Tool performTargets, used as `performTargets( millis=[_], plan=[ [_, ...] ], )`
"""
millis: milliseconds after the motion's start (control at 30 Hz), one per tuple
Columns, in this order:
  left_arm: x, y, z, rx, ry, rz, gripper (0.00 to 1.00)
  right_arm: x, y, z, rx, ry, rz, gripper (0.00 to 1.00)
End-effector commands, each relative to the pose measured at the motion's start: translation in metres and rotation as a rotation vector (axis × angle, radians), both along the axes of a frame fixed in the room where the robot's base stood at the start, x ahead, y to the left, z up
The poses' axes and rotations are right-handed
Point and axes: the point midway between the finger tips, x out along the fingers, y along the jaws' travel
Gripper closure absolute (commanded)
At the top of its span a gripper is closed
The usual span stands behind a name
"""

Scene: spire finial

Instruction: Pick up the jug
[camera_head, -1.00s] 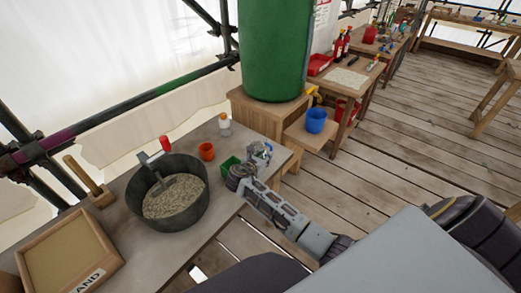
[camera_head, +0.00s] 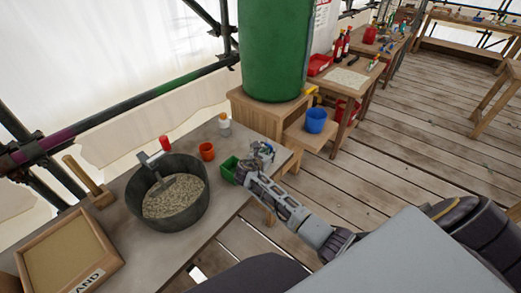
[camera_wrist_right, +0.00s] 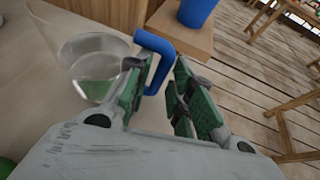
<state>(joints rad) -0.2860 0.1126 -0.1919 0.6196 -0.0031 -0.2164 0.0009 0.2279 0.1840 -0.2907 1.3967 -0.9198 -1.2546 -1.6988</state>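The jug is clear with a blue handle. In the right wrist view the jug (camera_wrist_right: 92,68) stands upright on the table at upper left, its handle (camera_wrist_right: 156,58) facing my gripper. My right gripper (camera_wrist_right: 165,85) is open, with the blue handle between its two green-padded fingers. The left finger is close to the handle, and a gap shows on the right side. In the head view my right gripper (camera_head: 259,159) is at the table's right end and largely hides the jug. My left gripper is not in view.
A green container (camera_head: 229,169), an orange cup (camera_head: 207,151) and a white bottle (camera_head: 224,124) stand close by. A dark tub (camera_head: 185,217) of grainy material is to the left. A blue bucket (camera_head: 316,120) stands on a wooden step beyond the table.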

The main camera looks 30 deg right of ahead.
Motion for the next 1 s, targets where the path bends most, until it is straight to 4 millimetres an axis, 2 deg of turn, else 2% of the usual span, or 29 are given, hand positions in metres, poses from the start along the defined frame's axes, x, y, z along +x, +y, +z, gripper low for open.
performTargets(
  millis=[400, 600, 1000],
  plan=[
    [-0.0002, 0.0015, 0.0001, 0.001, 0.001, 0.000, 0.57, -0.0001, 0.0003, -0.0001, 0.000, 0.000, 0.000, 0.77],
    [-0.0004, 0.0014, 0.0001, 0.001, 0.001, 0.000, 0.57, -0.0002, 0.0004, 0.0000, 0.000, 0.000, 0.000, 1.00],
    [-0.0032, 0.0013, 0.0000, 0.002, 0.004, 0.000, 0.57, 0.0006, 0.0003, 0.0015, 0.000, -0.003, 0.000, 1.00]
  ],
)
